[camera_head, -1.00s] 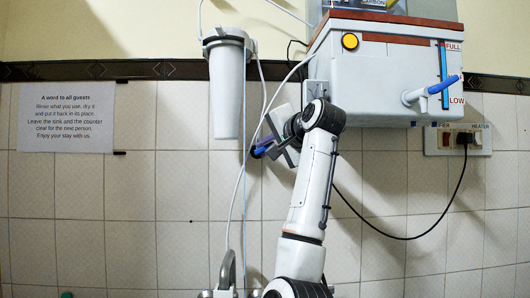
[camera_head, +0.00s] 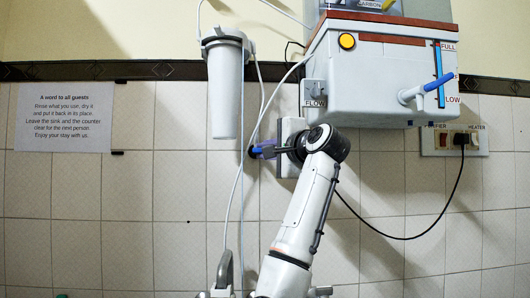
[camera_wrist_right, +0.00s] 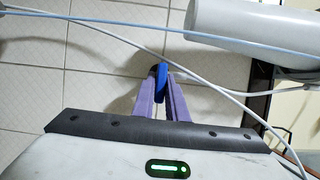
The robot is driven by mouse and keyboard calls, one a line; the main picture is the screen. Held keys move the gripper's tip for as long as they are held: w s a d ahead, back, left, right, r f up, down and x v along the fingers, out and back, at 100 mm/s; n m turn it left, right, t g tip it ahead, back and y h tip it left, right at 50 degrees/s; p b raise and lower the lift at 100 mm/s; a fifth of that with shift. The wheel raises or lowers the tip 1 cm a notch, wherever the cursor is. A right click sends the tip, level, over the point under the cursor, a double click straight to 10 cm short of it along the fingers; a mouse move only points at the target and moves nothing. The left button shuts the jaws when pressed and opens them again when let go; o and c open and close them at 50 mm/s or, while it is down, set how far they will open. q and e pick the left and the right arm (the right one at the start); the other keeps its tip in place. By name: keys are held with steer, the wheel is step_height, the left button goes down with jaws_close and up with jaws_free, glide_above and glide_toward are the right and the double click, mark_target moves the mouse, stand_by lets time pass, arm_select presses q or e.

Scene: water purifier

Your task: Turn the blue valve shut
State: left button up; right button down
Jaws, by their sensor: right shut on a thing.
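The blue valve (camera_head: 256,150) is on the tiled wall, right of and below the white filter canister. Its handle also shows in the right wrist view (camera_wrist_right: 161,78), between the fingertips. My right gripper (camera_head: 266,150) reaches it from the right, and its purple fingers (camera_wrist_right: 161,92) are shut on the blue handle. The hand hides part of the valve and its body. My left gripper is in neither view.
A white purifier tank (camera_head: 385,75) with a separate blue-levered tap (camera_head: 437,84) hangs above right. The white filter canister (camera_head: 226,88) hangs above left. Thin tubes (camera_head: 240,180) run close to the valve. A black cord (camera_head: 440,215) loops at right.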

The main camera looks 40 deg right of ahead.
steer(key=c, duration=1.8)
jaws_free()
steer(key=shift+s, duration=0.1)
steer(key=b+v, duration=0.2)
steer(key=v, duration=0.8)
steer(key=shift+s, duration=0.1)
